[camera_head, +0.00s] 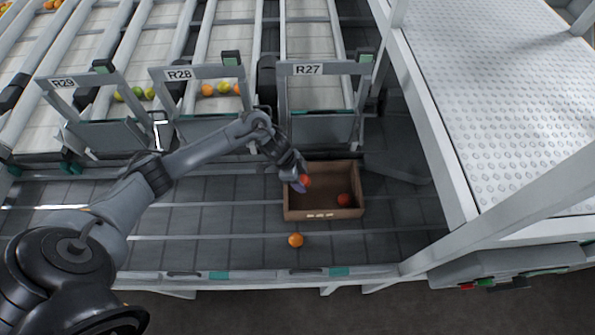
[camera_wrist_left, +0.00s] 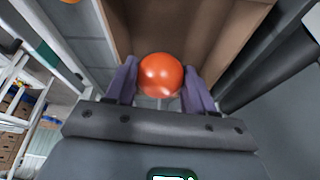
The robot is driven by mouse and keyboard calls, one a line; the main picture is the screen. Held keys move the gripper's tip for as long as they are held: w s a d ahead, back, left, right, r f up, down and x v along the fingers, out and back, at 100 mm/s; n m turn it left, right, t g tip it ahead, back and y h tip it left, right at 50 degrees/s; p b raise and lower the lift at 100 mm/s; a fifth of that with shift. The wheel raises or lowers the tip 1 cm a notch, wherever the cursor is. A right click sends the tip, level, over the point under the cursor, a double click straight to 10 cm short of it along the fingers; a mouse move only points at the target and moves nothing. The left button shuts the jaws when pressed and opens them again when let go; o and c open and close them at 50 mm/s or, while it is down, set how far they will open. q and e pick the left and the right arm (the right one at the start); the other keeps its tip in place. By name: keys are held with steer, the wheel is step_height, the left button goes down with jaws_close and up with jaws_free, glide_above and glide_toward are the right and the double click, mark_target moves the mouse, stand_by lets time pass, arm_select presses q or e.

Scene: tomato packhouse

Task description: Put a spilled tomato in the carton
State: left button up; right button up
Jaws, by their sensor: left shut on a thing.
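My left gripper (camera_head: 301,186) is shut on a red tomato (camera_head: 305,180), over the left part of the open brown carton (camera_head: 323,214). In the left wrist view the held tomato (camera_wrist_left: 160,75) sits between the two purple fingers of the gripper (camera_wrist_left: 160,88), with the carton's brown wall (camera_wrist_left: 225,35) behind it. Another red tomato (camera_head: 344,199) lies inside the carton at the right. An orange tomato (camera_head: 295,240) lies on the grey surface just in front of the carton. My right gripper is not in view.
Lanes marked R29, R28 (camera_head: 178,75) and R27 (camera_head: 307,69) end behind the carton; R28 and R29 hold several tomatoes. A white perforated deck (camera_head: 500,90) with a frame stands at the right. The grey surface (camera_head: 220,205) left of the carton is clear.

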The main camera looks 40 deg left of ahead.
arm_select(q)
steer(key=shift+a+f, duration=0.1)
steer(key=shift+f, duration=0.1)
steer(key=shift+s+f+b, duration=0.1)
steer(key=shift+f+b, duration=0.65)
steer(key=shift+b, duration=0.3)
step_height(320, 180, down, 9)
steer(key=b, duration=0.6)
steer(key=shift+r, duration=0.2)
steer(key=shift+f+b, duration=0.65)
steer(key=shift+f, duration=0.25)
steer(key=shift+f, duration=0.15)
steer(key=o, duration=0.8)
